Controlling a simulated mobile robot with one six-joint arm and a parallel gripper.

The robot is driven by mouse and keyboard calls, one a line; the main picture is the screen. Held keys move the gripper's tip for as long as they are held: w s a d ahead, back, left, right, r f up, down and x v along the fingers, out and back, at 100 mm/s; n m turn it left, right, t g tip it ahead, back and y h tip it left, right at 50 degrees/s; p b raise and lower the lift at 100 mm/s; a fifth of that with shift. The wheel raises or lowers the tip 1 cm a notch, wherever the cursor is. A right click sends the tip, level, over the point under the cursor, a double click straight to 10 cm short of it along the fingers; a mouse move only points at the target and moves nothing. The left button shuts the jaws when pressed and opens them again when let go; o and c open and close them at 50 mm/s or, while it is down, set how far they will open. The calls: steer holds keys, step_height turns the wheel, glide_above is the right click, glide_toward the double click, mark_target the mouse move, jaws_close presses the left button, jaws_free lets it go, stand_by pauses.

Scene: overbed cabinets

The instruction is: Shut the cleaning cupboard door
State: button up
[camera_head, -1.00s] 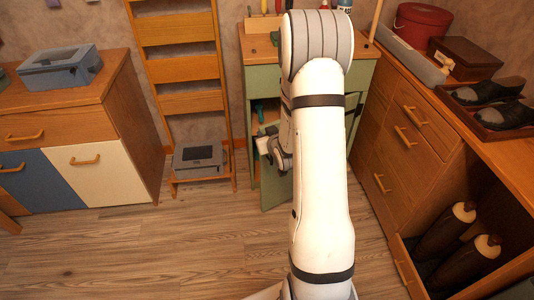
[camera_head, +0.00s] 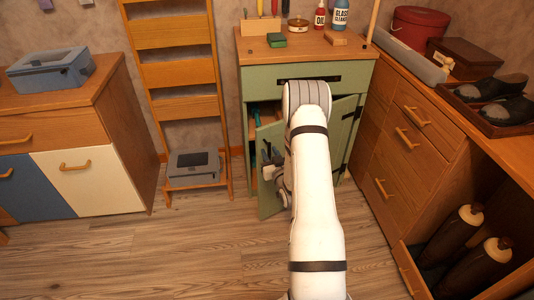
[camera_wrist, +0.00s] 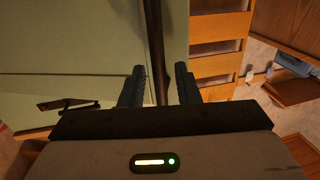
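The green cleaning cupboard (camera_head: 290,75) stands at the back centre with a wooden top. Its left door (camera_head: 270,200) stands open toward me, with the dark interior showing beside it. The right door (camera_head: 341,135) also appears to stand ajar, partly behind my arm. My gripper (camera_head: 268,163) is at the left door, partly hidden by my arm. In the wrist view my gripper (camera_wrist: 160,88) has its two fingers apart, with a narrow brown upright edge (camera_wrist: 155,50) between or just beyond them; contact cannot be told. Green panels show on both sides of that edge.
A wooden ladder-like rack (camera_head: 178,90) with a grey box (camera_head: 194,165) at its foot stands left of the cupboard. A wooden cabinet (camera_head: 395,150) stands close on the right, with boots (camera_head: 450,235) low down. The floor in front is clear.

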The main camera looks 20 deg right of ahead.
steer(key=shift+w, duration=0.75)
jaws_close()
